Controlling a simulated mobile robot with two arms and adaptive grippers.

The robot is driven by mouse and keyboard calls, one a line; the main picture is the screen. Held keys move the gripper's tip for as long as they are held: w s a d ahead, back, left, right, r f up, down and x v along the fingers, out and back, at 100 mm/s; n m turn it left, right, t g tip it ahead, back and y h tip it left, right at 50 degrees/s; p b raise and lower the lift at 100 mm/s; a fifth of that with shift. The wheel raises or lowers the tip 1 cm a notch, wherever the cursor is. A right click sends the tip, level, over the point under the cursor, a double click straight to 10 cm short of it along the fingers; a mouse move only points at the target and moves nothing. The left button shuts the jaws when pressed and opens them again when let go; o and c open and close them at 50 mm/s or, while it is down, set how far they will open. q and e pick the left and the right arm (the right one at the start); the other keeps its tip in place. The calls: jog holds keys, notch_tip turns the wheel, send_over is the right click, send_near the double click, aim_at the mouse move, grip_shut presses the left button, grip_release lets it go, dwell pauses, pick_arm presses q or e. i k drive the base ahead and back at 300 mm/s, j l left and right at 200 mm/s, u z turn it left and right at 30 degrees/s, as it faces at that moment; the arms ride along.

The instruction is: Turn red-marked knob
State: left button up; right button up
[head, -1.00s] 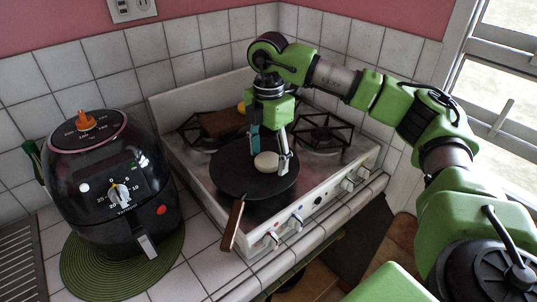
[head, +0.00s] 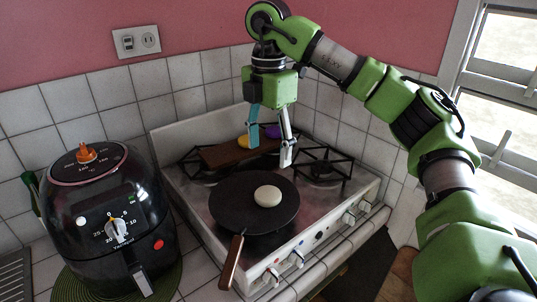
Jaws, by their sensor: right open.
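The white stove (head: 215,245) has several knobs along its front panel. The front-left knob (head: 272,277) seems to have a small red mark beside it, and the knob next to it (head: 297,258) a bluish one; the marks are too small to be sure. Two more knobs (head: 348,218) sit farther right. My right gripper (head: 269,155) is open and empty, pointing down above the back of the stove, well away from the knobs. A pale round piece (head: 267,196) lies on the dark flat pan (head: 232,205) below it. My left gripper is not in view.
The pan's wooden handle (head: 231,262) sticks out over the stove front, left of the front-left knob. A brown board (head: 222,154) with yellow and purple items lies at the back. A black air fryer (head: 110,215) stands left on a green mat.

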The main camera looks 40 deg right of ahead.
aim_at(271, 276)
jog(key=k, duration=1.5)
